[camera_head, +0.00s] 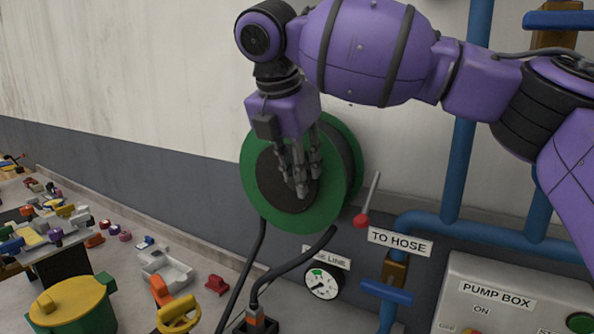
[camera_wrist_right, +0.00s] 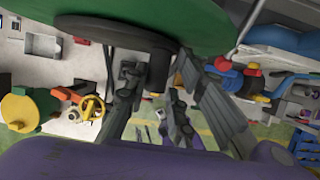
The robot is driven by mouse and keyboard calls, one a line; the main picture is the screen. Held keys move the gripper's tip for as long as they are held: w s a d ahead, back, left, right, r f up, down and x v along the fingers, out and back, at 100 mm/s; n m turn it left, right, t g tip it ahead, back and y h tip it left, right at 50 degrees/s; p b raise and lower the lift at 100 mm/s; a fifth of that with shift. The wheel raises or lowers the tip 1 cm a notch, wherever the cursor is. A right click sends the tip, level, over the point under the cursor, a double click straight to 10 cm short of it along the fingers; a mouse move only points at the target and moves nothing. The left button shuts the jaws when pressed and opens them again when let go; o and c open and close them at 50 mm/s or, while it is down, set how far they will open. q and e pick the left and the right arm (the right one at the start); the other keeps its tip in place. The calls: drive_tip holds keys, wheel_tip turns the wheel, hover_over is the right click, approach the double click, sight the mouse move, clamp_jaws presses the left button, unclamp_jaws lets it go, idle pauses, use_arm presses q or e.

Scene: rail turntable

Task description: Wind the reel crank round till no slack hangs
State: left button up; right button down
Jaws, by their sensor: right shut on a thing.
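The green-rimmed reel (camera_head: 254,206) is on the wall, its face partly hidden by my right gripper (camera_head: 300,180). That gripper points down at the dark middle of the reel and is shut on a part there. The fingers hide most of that part, so I cannot make out the crank clearly. In the right wrist view the gripper's fingers (camera_wrist_right: 153,75) are around or beside a dark round piece (camera_wrist_right: 150,48) under the green disc (camera_wrist_right: 110,18). My left gripper is out of view.
A grey lever with a red knob (camera_head: 361,221) stands just right of the reel, above a TO HOSE sign (camera_head: 400,242). Blue pipes (camera_head: 459,150), a gauge (camera_head: 322,284) and a pump box (camera_head: 470,270) are nearby. Tables with clutter and a yellow-lidded pot (camera_head: 68,299) are at left.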

drive_tip(key=shift+a, duration=0.2)
drive_tip(key=a+g+h, duration=0.1)
drive_tip(key=w+r+n+g+h, duration=0.1)
drive_tip(key=h, duration=0.1)
drive_tip(key=a+g+h, duration=0.1)
drive_tip(key=h, duration=0.1)
drive_tip(key=shift+w+a+r, duration=0.35)
drive_tip(key=shift+w, duration=0.05)
drive_tip(key=shift+f+n+g+h, duration=0.15)
drive_tip(key=shift+n+g+h, duration=0.15)
idle(0.4)
drive_tip(key=c, duration=1.6)
unclamp_jaws()
drive_tip(key=shift+c, duration=0.2)
drive_tip(key=shift+a, duration=0.1)
drive_tip(key=shift+r, duration=0.35)
drive_tip(key=shift+d, duration=0.2)
